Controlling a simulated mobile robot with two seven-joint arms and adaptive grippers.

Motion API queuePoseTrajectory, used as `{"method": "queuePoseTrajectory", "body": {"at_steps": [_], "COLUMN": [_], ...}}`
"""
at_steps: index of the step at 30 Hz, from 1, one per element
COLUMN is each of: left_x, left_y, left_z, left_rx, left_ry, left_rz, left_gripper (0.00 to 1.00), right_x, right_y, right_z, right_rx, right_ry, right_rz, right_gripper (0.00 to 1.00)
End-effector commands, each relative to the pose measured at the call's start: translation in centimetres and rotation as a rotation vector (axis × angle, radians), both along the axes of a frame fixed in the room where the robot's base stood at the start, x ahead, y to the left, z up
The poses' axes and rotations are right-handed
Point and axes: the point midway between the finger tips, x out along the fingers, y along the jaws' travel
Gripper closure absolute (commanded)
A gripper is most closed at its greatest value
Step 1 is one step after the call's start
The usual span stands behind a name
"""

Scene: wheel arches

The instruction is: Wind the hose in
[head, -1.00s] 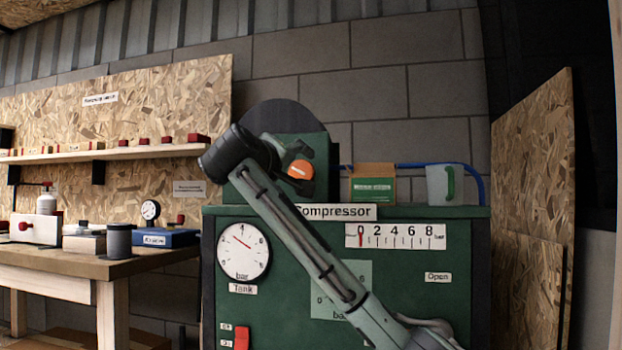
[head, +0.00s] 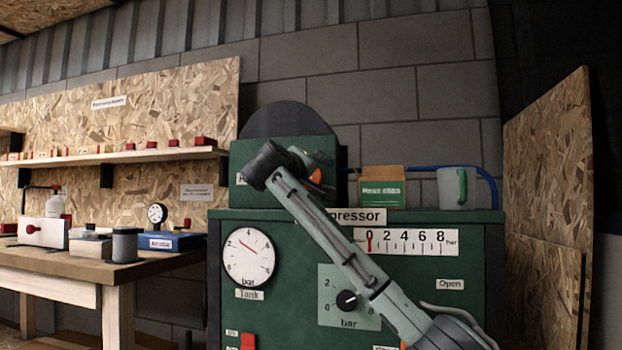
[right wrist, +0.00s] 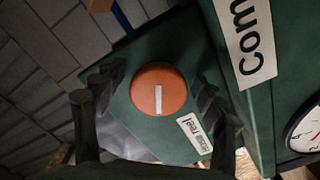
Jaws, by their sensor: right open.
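The green hose reel box (head: 245,190) stands on top of the compressor cabinet, with a dark round disc (head: 290,118) rising behind it. In the right wrist view the box face carries a round orange knob (right wrist: 159,89) with a white line, and a "Hose reel" label (right wrist: 194,136). My right gripper (right wrist: 158,85) is open, its two dark fingers on either side of the knob; I cannot tell if they touch it. In the head view my right gripper (head: 312,164) is at the box front and hides most of the knob. My left gripper is not in view.
The cabinet has a tank gauge (head: 248,257), a bar scale (head: 406,241) with its pointer at 0, and a black dial (head: 347,300). A hose clips box (head: 383,188), a grey mug (head: 454,188) and a blue hose (head: 490,180) are on top. A workbench (head: 90,265) stands left.

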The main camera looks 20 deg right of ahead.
Motion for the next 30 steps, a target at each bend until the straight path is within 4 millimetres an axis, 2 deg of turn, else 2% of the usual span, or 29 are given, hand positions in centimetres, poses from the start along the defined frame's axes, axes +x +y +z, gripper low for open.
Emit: {"method": "queuePoseTrajectory", "body": {"at_steps": [3, 15, 23, 30], "left_x": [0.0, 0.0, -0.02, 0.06], "left_y": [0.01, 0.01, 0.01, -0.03], "left_z": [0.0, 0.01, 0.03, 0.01], "left_rx": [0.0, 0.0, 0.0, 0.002], "left_ry": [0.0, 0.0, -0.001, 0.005], "left_rz": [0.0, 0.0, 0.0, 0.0], "left_gripper": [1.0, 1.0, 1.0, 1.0], "right_x": [-0.02, -0.05, -0.03, 0.02], "right_y": [0.01, 0.03, 0.11, 0.2], "right_z": [0.02, 0.03, 0.0, -0.11], "right_rx": [0.0, 0.0, 0.02, 0.117], "right_ry": [0.0, 0.0, -0.013, -0.077], "right_rz": [0.0, 0.0, 0.002, 0.002], "right_gripper": [0.29, 0.79, 0.8, 0.8]}}
